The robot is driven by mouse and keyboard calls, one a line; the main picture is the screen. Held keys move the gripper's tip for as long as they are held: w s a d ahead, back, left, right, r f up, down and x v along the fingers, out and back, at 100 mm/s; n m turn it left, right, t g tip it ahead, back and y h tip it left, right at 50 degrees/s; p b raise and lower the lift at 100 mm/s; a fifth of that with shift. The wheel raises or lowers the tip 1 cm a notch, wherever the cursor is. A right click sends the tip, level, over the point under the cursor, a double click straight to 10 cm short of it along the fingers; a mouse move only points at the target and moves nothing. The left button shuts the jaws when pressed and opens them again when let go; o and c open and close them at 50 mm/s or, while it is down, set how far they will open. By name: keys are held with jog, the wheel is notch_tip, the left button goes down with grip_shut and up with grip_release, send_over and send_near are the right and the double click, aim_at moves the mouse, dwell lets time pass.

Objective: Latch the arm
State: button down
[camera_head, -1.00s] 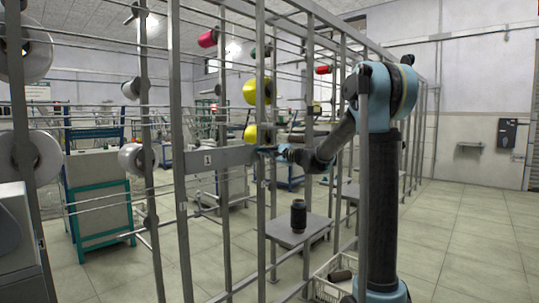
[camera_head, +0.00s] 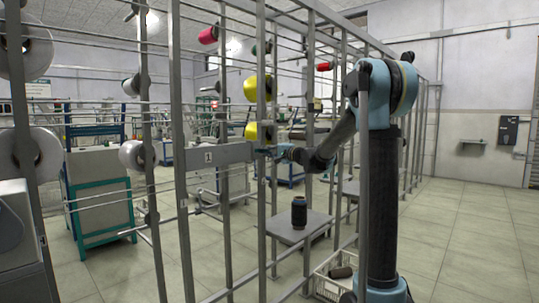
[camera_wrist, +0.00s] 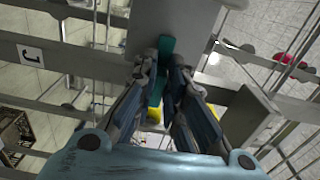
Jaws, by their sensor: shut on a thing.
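The grey arm (camera_head: 235,153) is a flat bar with a white label "1", lying roughly level across the posts of the rack. It also shows in the wrist view (camera_wrist: 90,63), with its label at the left. My gripper (camera_head: 266,151) is at the bar's right end. In the wrist view my gripper (camera_wrist: 160,75) is shut on a teal handle (camera_wrist: 165,50), which stands between its fingers in front of a wide grey plate (camera_wrist: 170,18). The fingers hide the handle's lower part. I cannot tell whether a latch is engaged.
Rack posts (camera_head: 182,180) and thin rods stand close around my gripper. Yellow spools (camera_head: 250,88) hang behind it. Floor at the right is clear.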

jog(key=shift+s+a+f, duration=0.1)
jog(key=c, duration=1.6)
grip_release()
jog(key=shift+c, duration=0.2)
jog(key=v, duration=1.2)
jog(key=shift+f, duration=0.15)
